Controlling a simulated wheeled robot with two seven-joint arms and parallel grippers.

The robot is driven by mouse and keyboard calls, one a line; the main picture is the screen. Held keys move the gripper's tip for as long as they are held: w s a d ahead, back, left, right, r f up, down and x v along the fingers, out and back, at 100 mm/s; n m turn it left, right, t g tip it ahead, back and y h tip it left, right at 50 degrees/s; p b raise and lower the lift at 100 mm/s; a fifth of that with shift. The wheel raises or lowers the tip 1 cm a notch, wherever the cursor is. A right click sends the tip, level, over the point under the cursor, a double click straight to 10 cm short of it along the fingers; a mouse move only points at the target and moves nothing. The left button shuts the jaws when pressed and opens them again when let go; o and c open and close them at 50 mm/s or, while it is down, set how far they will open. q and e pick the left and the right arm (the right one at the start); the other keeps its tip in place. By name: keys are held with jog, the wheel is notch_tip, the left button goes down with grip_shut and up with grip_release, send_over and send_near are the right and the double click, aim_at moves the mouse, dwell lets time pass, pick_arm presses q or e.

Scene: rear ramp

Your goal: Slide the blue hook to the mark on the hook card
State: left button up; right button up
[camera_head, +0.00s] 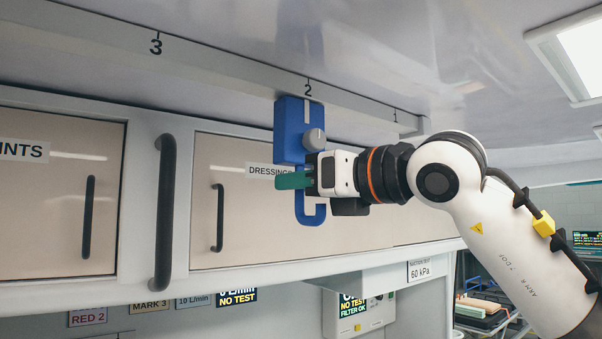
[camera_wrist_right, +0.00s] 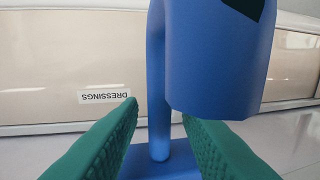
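The blue hook (camera_head: 312,207) hangs from the overhead rail (camera_head: 220,75) with its block (camera_head: 289,130) under the number 2. A grey knob (camera_head: 314,140) is on the block. A card (camera_head: 149,307) reading "MARK 3" is below the cabinets at lower left. My right gripper (camera_head: 293,180) is at the hook's shank, below the block. In the right wrist view its green fingers (camera_wrist_right: 160,112) are apart on either side of the blue shank (camera_wrist_right: 157,80), with a visible gap on each side. My left gripper is out of view.
The rail carries 3 (camera_head: 156,44) at left and 1 (camera_head: 395,115) at right. A dark vertical grab handle (camera_head: 165,210) stands left of the hook, in front of the cabinets. The DRESSINGS door (camera_head: 245,225) is behind the hook. The rail between 2 and 3 looks clear.

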jog(key=shift+s+a, duration=0.1)
jog(key=shift+a, duration=0.15)
jog(key=shift+c, duration=0.9)
grip_shut()
jog(key=s+a+b, duration=0.8)
jog(key=s+a, duration=0.4)
jog(key=a, duration=0.4)
jog(key=shift+f, duration=0.1)
